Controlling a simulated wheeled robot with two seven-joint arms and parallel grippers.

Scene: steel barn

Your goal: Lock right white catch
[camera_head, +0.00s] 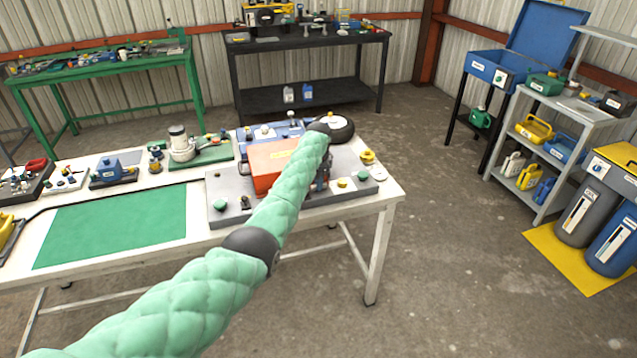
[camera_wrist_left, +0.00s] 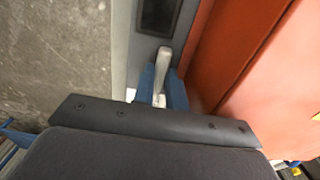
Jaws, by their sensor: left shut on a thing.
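The white catch (camera_wrist_left: 162,62) shows as a pale lever in the left wrist view, beside the side wall of the orange box (camera_wrist_left: 245,85). My left gripper (camera_wrist_left: 162,90) has its blue fingers on both sides of the catch and is shut on it. In the head view, my left arm reaches across the table to the right side of the orange box (camera_head: 262,172), which stands on a grey plate (camera_head: 228,188). The arm hides the catch and most of the gripper there. My right gripper is not in view.
The white table (camera_head: 390,190) has a green mat (camera_head: 115,227) at left.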

